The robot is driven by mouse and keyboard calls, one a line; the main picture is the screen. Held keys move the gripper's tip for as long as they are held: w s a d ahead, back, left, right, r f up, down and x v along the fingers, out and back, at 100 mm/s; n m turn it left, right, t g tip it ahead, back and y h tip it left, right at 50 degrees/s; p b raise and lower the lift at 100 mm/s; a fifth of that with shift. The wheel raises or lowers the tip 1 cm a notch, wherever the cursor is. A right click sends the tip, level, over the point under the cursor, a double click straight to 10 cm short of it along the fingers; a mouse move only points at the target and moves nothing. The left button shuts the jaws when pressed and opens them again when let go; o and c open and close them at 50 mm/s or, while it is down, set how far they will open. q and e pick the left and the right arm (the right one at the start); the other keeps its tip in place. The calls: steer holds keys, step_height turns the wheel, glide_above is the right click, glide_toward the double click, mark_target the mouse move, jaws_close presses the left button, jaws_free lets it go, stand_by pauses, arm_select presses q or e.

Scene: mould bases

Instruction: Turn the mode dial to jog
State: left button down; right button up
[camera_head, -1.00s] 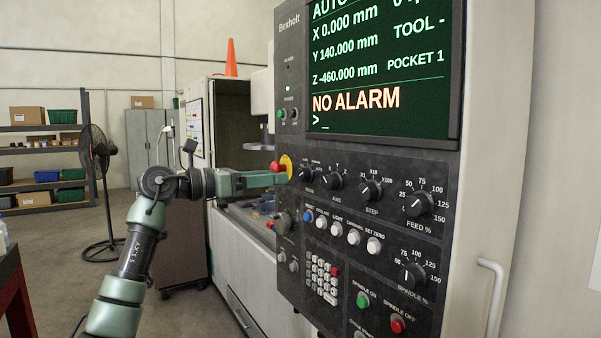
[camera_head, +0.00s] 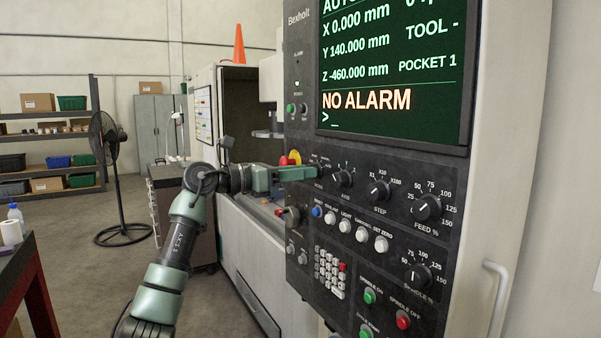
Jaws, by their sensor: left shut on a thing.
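The mode dial (camera_head: 321,170) is the leftmost black knob in the dial row on the dark control panel (camera_head: 300,130). My left gripper (camera_head: 314,173) reaches it from the left and is shut on it. The fingers cover most of the knob, so its pointer and most labels around it are hidden or too small to read. The screen (camera_head: 395,75) shows a cut-off top line that seems to begin with AUTO, and NO ALARM below. My right gripper is not in view.
The axis dial (camera_head: 342,177) sits close to the right of my fingers, with the step dial (camera_head: 379,191) beyond. A red emergency button (camera_head: 285,161) on a yellow base is just left of the fingers. White buttons (camera_head: 345,226) lie below.

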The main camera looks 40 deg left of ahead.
arm_select(q)
steer(key=shift+n, duration=0.3)
steer(key=n+p, duration=0.1)
steer(key=n, duration=1.1)
steer(key=n+t+y+p, duration=0.1)
steer(key=n, duration=1.1)
steer(key=shift+y, duration=0.3)
steer(key=shift+f+n, duration=0.1)
steer(key=shift+n, duration=0.2)
steer(key=c, duration=1.1)
jaws_free()
steer(key=shift+f, duration=0.1)
steer(key=shift+o, duration=0.2)
